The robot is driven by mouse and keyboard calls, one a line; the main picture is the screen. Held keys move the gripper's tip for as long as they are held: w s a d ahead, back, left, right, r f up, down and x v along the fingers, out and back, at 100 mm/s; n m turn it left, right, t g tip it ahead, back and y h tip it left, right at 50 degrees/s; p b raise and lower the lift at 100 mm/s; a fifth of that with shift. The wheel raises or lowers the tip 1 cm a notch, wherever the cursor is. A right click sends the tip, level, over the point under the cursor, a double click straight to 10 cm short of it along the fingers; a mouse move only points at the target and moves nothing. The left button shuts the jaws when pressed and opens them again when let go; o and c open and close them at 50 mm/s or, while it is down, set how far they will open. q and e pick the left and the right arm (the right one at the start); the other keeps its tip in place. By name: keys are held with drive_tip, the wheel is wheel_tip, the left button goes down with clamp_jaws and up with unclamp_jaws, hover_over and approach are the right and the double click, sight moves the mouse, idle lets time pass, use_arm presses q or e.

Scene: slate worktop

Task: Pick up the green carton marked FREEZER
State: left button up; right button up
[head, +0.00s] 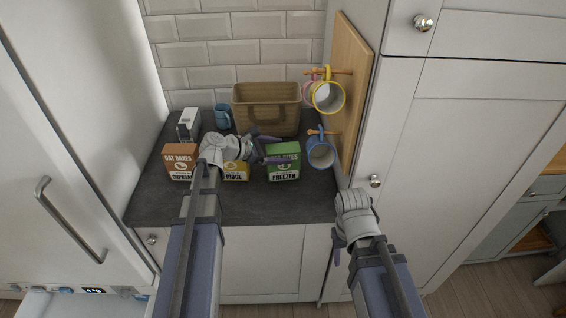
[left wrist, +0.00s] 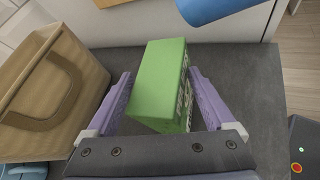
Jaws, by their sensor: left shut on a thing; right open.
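The green carton marked FREEZER (head: 284,168) stands upright on the slate worktop (head: 280,205), at the right of a row of cartons. My left gripper (head: 272,149) reaches it from the left in the head view. In the left wrist view the green carton (left wrist: 160,85) sits between the two purple fingers, and the gripper is shut on it. My right gripper (head: 337,255) is low in front of the cabinets, away from the carton, open and empty; its fingers are mostly hidden behind its own wrist.
An orange carton marked CUPBOARD (head: 181,160) and a yellow carton (head: 237,172), partly hidden by my left arm, stand to the left. A wicker basket (head: 266,108) is behind. A blue mug (head: 320,155) and a yellow mug (head: 328,97) hang on a wooden board (head: 352,80) at right.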

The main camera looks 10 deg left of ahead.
use_arm(q)
drive_tip(key=shift+s+f, duration=0.1)
clamp_jaws()
drive_tip(key=shift+r, duration=0.2)
use_arm(e)
drive_tip(key=shift+r, duration=0.2)
